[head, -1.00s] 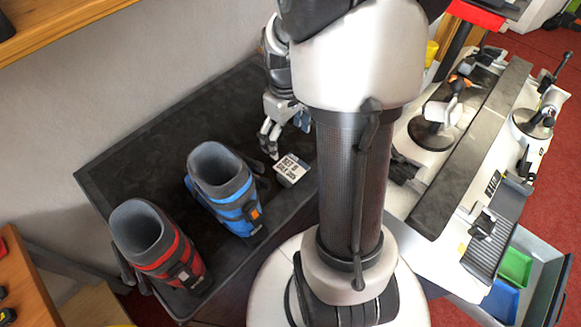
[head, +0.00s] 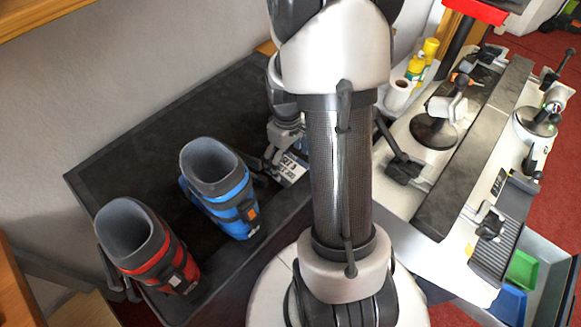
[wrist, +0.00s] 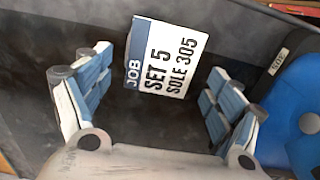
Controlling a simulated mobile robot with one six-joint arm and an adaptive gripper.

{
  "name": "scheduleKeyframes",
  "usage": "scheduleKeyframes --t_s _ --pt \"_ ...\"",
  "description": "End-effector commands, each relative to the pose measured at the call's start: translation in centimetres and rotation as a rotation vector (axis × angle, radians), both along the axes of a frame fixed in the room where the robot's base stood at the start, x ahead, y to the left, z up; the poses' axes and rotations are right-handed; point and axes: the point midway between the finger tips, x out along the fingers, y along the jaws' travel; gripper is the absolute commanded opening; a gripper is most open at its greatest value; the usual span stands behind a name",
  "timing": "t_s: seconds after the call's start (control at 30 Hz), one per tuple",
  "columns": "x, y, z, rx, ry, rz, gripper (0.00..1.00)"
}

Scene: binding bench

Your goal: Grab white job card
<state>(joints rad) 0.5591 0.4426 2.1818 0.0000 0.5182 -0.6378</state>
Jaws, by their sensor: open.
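The white job card (wrist: 170,60) has a blue strip marked JOB and the black words SET 5 and SOLE 305. In the wrist view it lies tilted just beyond the fingertips, centred a little left between them. In the head view the card (head: 293,168) is partly hidden behind my gripper and column, on the dark mat beside the blue boot. My gripper (wrist: 158,92) is open, with blue-padded fingers spread wide and nothing between them. In the head view my gripper (head: 272,163) is close to the card; whether it touches is unclear.
A blue ski boot (head: 225,195) stands left of the card, and its side (wrist: 295,105) shows at the wrist view's right. A red ski boot (head: 150,250) stands further left. The dark mat-covered bench (head: 125,170) is clear behind the boots. A white bench (head: 405,195) with clamps is right.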

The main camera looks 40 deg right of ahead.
Motion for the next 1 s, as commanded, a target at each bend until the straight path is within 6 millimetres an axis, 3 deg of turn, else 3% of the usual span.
scheduleKeyframes --t_s 0.87,1.0 --pt "0.02 -0.01 -0.37 0.0 -0.001 0.0 0.85" --pt "0.02 -0.01 -0.37 0.0 -0.001 0.0 0.76"
